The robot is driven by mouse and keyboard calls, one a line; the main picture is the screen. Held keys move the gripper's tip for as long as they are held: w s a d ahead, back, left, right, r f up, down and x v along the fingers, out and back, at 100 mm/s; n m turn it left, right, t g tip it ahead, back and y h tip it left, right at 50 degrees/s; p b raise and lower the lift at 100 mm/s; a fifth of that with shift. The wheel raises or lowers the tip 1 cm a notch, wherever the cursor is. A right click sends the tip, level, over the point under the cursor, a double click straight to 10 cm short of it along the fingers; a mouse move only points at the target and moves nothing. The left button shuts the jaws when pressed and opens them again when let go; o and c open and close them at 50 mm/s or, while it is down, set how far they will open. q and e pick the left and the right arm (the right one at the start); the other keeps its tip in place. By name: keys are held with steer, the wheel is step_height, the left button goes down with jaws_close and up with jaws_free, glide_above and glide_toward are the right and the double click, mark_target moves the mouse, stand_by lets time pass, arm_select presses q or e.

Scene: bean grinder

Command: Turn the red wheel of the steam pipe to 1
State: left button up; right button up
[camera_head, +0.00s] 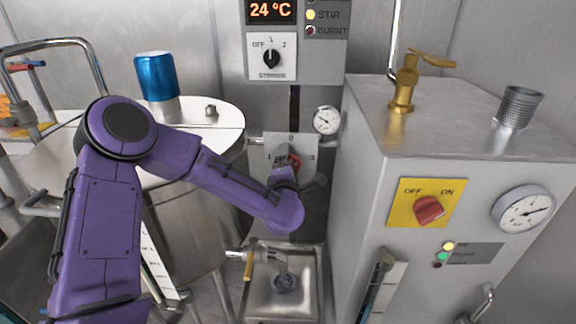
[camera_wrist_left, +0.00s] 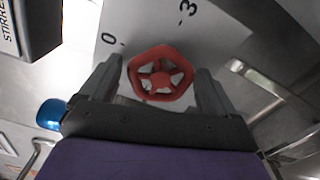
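The red wheel (camera_wrist_left: 160,74) sits in front of a pale plate (camera_wrist_left: 150,22) that shows a 0 and a 3 in the left wrist view. In the head view the wheel (camera_head: 294,161) is partly hidden by my left gripper (camera_head: 299,169); the plate reads 0 at top, 1 at left and 3 at right. My left gripper (camera_wrist_left: 160,78) is open, with one grey finger on each side of the wheel. A small gap shows on the left; contact on the right is unclear. The wheel's setting is hard to read. My right gripper is not in view.
A grey cabinet (camera_head: 365,200) with a brass tap (camera_head: 407,85) stands close on the right. A metal tank (camera_head: 200,240) with a blue-capped cylinder (camera_head: 155,77) is at left. A small gauge (camera_head: 326,120) sits just above right of the plate, and a sink (camera_head: 262,303) lies below.

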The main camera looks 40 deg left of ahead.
arm_select(q)
steer(key=shift+s, duration=0.1)
steer(key=b+v, duration=0.2)
steer(key=v, duration=0.8)
steer(key=shift+s+d, duration=0.15)
steer(key=shift+d, duration=0.05)
steer(key=s+d+f+m+g+h, duration=0.2)
steer(key=s+f+m+h, duration=0.1)
steer(key=f+m, duration=0.55)
steer(key=s+d+f+m+g+h, duration=0.25)
steer(key=f+m, duration=0.35)
steer(key=f, duration=0.6)
steer(key=s+a+f+m+g, duration=0.1)
steer(key=s+f+m+g, duration=0.2)
steer(key=s+f, duration=0.5)
steer(key=s+a+f+m+g, duration=0.1)
steer(key=s+f+m+g, duration=0.2)
steer(key=s+f, duration=0.6)
steer(key=s+g, duration=0.1)
steer(key=s, duration=0.5)
steer(key=shift+s+a+f+g, duration=0.3)
steer(key=shift+g, duration=0.05)
